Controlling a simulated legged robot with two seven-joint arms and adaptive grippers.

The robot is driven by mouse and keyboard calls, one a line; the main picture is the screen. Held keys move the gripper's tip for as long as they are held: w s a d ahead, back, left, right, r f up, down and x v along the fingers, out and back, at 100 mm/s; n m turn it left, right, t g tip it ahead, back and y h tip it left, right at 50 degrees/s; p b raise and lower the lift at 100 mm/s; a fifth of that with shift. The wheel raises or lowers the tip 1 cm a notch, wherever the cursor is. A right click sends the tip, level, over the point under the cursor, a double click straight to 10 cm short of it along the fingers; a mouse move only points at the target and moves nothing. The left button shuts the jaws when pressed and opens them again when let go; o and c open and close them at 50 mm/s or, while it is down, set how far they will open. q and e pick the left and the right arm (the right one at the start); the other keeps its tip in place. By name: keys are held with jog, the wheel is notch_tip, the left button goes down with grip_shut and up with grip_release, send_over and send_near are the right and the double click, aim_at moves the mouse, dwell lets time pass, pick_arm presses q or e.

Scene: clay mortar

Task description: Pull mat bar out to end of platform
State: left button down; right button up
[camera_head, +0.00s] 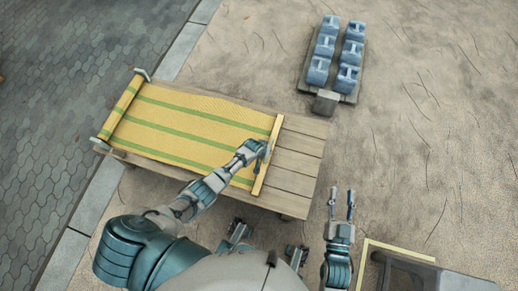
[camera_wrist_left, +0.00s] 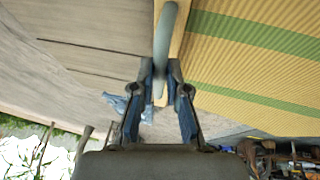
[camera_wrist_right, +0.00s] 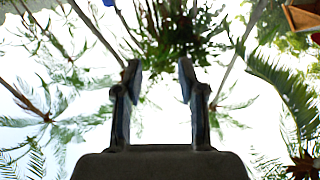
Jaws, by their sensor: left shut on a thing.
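A yellow mat with green stripes (camera_head: 195,115) is unrolled over most of a wooden platform (camera_head: 297,152). The wooden mat bar (camera_head: 275,130) is fixed across the mat's right edge. Bare planks show between the bar and the platform's right end. My left gripper (camera_head: 262,148) is at the bar's middle. In the left wrist view, its fingers (camera_wrist_left: 160,72) are shut on the bar's grey curved handle (camera_wrist_left: 166,35). My right gripper (camera_head: 342,198) is open and empty, off the platform's right end.
Several blue-grey blocks (camera_head: 325,48) stand on a small wooden pallet (camera_head: 327,101) at the upper right. A grey table or box (camera_head: 430,272) is at the lower right. Sandy ground lies right of the platform, and a stone kerb (camera_head: 98,200) and paving lie left.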

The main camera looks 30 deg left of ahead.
pick_arm(q)
jog(key=d, duration=0.3)
jog(key=w+d, duration=0.1)
jog(key=d, duration=0.4)
jog(key=shift+w+d+r+b, duration=0.3)
jog(key=shift+w+r+b, duration=0.05)
jog(key=shift+d+r, duration=0.1)
jog(key=shift+d, duration=0.7)
jog(key=c, duration=1.2)
grip_release()
jog(key=shift+a, duration=0.1)
jog(key=shift+s+f, duration=0.15)
jog(key=shift+f, duration=0.1)
jog(key=shift+s+a+r, duration=0.1)
jog(key=shift+s+r, duration=0.15)
jog(key=shift+r, duration=0.2)
jog(key=v, duration=1.1)
jog(key=shift+w, duration=0.15)
pick_arm(e)
notch_tip(320, 180, up, 2)
jog(key=shift+d+r+t, duration=0.1)
jog(key=shift+t, duration=0.7)
